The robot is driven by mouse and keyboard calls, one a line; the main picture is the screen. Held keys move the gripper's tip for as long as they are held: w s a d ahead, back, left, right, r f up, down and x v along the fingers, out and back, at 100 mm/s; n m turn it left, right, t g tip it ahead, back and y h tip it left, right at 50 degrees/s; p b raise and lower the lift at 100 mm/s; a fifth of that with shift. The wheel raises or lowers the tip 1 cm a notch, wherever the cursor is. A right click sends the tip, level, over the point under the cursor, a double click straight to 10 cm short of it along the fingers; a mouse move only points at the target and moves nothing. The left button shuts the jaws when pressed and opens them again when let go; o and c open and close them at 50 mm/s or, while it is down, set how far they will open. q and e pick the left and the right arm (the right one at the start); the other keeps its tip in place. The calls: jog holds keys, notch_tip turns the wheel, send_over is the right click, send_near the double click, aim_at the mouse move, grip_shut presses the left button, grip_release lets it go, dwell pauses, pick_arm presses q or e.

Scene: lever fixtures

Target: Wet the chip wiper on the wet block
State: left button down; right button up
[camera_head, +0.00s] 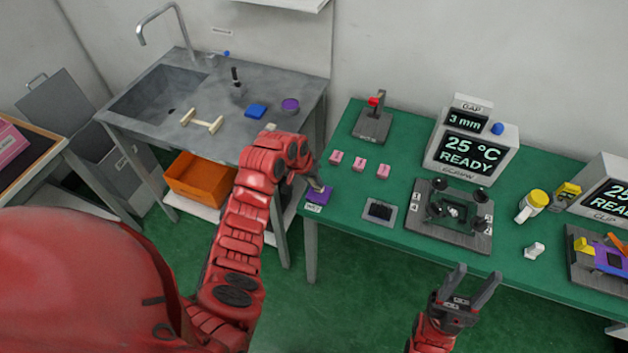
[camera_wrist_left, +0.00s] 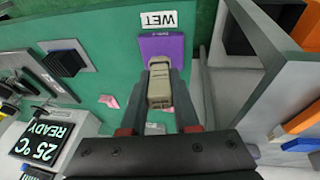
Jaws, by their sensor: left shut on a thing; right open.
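The wet block is a purple block (camera_head: 321,196) at the left front corner of the green table, with a WET label in front of it. It also shows in the left wrist view (camera_wrist_left: 175,46). My left gripper (camera_wrist_left: 159,84) is shut on a tan-grey piece, the chip wiper (camera_wrist_left: 159,92), just over the purple block. I cannot tell whether the wiper's tip touches the block. In the head view my red left arm hides most of the grip. My right gripper (camera_head: 468,286) is open and empty in front of the table's front edge.
Three pink pieces (camera_head: 359,164) lie behind the purple block. A dark pad (camera_head: 380,211) and a fixture (camera_head: 449,216) stand to its right, before the READY display (camera_head: 472,148). A sink bench (camera_head: 215,100) with an orange bin (camera_head: 202,178) below is left, across a gap.

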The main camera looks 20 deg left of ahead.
pick_arm(q)
jog(key=shift+s+f+b, duration=0.1)
jog(key=shift+f+b, duration=0.35)
jog(key=shift+f, duration=0.1)
dwell(1.5)
notch_tip(320, 180, up, 2)
jog(key=shift+p, duration=0.6)
jog(key=shift+r+p, duration=1.05)
jog(key=shift+r, duration=1.5)
